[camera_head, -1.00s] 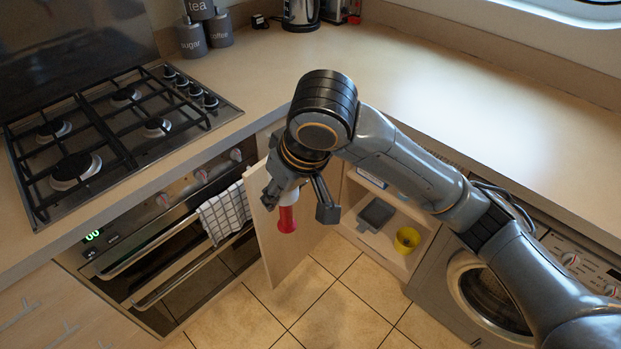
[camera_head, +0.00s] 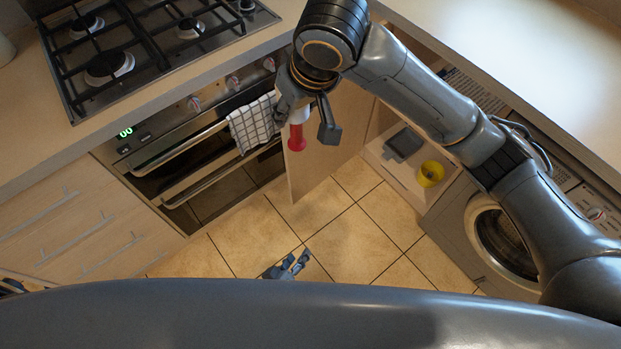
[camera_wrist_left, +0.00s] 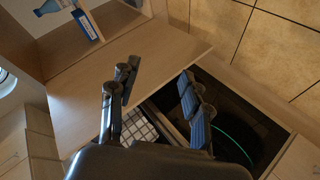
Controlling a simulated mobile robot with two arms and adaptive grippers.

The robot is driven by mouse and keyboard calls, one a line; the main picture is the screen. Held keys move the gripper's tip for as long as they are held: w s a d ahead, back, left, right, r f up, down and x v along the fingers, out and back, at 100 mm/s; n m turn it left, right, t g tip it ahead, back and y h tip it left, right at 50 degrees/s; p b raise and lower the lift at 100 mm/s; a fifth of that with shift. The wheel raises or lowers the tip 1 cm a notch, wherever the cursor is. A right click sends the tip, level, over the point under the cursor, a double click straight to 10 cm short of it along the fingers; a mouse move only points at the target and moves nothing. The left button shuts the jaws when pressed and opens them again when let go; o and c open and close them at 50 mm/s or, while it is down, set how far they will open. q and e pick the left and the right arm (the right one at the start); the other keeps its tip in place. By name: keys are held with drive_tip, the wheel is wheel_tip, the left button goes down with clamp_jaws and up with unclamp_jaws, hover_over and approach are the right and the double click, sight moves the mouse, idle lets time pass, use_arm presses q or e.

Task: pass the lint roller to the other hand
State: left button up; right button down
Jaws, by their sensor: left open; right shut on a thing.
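The lint roller, with a red handle (camera_head: 297,138) and a white upper part, hangs handle down from my right gripper (camera_head: 305,115) in the head view. The right gripper is shut on its upper end, which the fingers partly hide. My left gripper (camera_head: 287,267) is low in the head view, below and apart from the roller, over the floor. It is open and empty in the left wrist view (camera_wrist_left: 158,92). The lint roller does not show in the left wrist view.
An open cabinet door (camera_head: 325,150) stands just behind the roller. A checked towel (camera_head: 253,123) hangs on the oven at left. A yellow cup (camera_head: 430,174) and a grey tray (camera_head: 404,144) sit in the open cabinet. A washing machine (camera_head: 500,240) stands at right.

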use_arm(q)
drive_tip(key=w+d+r+n+t, duration=0.2)
drive_tip(key=d+r+n, duration=0.15)
drive_tip(key=r, duration=0.45)
drive_tip(key=w+d+r+n+t, duration=0.2)
drive_tip(key=r+n+t, duration=0.15)
drive_tip(key=r, duration=0.45)
drive_tip(key=w+d+r+n+t, duration=0.2)
drive_tip(key=w+r+n, duration=0.15)
drive_tip(key=r, duration=0.45)
wheel_tip(320, 180, up, 10)
drive_tip(key=s+f+n+t+y, duration=0.15)
drive_tip(key=n+y, duration=0.25)
drive_tip(key=n, duration=0.5)
drive_tip(key=n+g+y, duration=0.1)
drive_tip(key=n+y, duration=0.3)
drive_tip(key=n, duration=0.8)
approach(302, 141)
wheel_tip(302, 141, up, 4)
drive_tip(key=s+n, duration=0.1)
drive_tip(key=shift+g, duration=0.4)
drive_tip(key=w, duration=0.3)
drive_tip(key=w+a, duration=0.1)
drive_tip(key=w, duration=0.3)
drive_tip(key=w+a, duration=0.1)
drive_tip(key=w, duration=0.3)
drive_tip(key=shift+w+r, duration=0.1)
drive_tip(key=shift+w, duration=0.1)
